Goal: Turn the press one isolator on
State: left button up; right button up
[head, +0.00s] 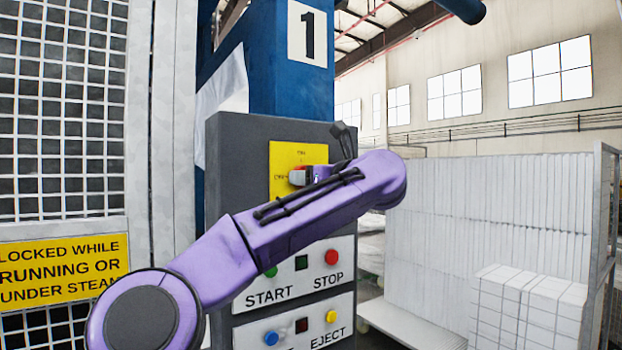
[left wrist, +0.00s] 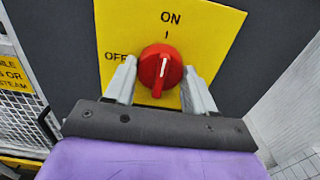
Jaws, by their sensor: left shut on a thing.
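The press one isolator is a red rotary knob (left wrist: 160,70) on a yellow plate (left wrist: 215,35). The plate also shows in the head view (head: 284,155), where the arm partly hides the knob. In the left wrist view, ON is above the knob and OFF is to its left. The knob's grip bar and white line stand nearly upright, the line towards the ON mark. My left gripper (left wrist: 160,86) has one finger on each side of the knob and is shut on it. My right gripper is not in view.
Below the isolator are START and STOP buttons (head: 332,257) and an EJECT button (head: 331,316), partly behind my purple arm. A mesh guard (head: 62,120) stands at the left. White foam blocks (head: 528,305) and a rack stand at the right.

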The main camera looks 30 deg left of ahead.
pick_arm(q)
jog(key=shift+r, duration=0.1)
dwell(0.4)
jog(key=o, duration=1)
jog(key=shift+a, duration=0.1)
jog(key=shift+o, duration=0.2)
jog(key=b+v, duration=0.3)
jog(key=v, duration=0.7)
jog(key=shift+d+b, duration=0.25)
jog(key=shift+b, duration=0.15)
jog(key=shift+s+a, duration=0.1)
